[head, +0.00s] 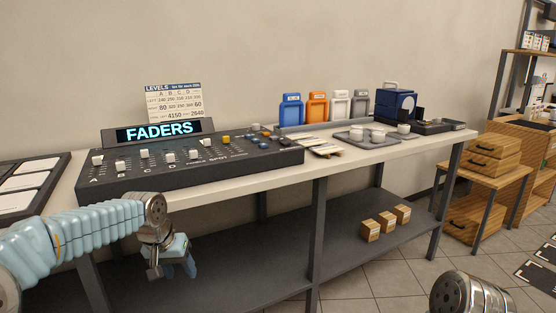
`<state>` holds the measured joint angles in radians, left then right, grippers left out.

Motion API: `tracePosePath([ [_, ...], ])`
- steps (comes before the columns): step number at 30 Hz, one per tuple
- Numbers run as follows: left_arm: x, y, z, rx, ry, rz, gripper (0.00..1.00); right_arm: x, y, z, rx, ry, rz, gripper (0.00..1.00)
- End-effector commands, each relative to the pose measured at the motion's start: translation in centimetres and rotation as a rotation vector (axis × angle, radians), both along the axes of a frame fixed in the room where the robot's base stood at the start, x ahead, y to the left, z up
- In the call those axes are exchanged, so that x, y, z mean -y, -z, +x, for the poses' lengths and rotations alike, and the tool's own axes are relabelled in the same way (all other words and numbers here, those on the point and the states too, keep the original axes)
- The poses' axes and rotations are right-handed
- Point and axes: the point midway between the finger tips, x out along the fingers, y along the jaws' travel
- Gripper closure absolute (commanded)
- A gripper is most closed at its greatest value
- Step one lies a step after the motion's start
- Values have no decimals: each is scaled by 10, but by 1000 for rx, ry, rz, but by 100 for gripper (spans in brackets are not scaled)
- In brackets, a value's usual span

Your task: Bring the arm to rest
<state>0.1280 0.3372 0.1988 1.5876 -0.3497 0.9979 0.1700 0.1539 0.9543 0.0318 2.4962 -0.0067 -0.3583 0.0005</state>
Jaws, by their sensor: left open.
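My left arm comes in from the left in a pale blue sleeve. Its gripper (172,268) hangs in front of the table's front edge, below the fader console (190,169), pointing down. The gripper is open, with nothing seen between its fingers. It is apart from the console and the table. At the bottom right a rounded metal part of my other arm shows, but my right gripper is out of view.
The long table (350,159) carries the console, a FADERS display (160,132), a grey tray (366,138) with white cups and a blue machine (396,104). Wooden blocks (386,221) sit on the lower shelf (290,262). Wooden drawers (492,158) stand at right. The tiled floor (385,282) in front is clear.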

Motion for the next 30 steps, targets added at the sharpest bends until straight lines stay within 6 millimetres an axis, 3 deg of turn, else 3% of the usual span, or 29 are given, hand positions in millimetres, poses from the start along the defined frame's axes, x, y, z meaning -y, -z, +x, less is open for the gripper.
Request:
tracePosePath([
  [1, 15, 38, -2, -26, 22, -29, 49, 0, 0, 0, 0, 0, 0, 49],
  [3, 36, 88, -7, -45, 45, -74, 49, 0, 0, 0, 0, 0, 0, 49],
  [8, 83, 195, -44, -96, 58, -177, 49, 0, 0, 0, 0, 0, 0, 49],
  [12, 117, 277, -105, -147, 31, -247, 49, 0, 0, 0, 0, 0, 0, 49],
  [15, 133, 320, -157, -183, -4, -274, 49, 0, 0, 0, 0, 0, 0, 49],
  [18, 141, 347, -204, -210, -39, -279, 49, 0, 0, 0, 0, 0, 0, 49],
  [22, 142, 363, -245, -231, -72, -270, 49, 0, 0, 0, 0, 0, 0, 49],
  [25, 142, 367, -259, -235, -83, -264, 49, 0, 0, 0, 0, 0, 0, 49],
  [30, 142, 368, -261, -233, -85, -262, 49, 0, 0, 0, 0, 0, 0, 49],
])
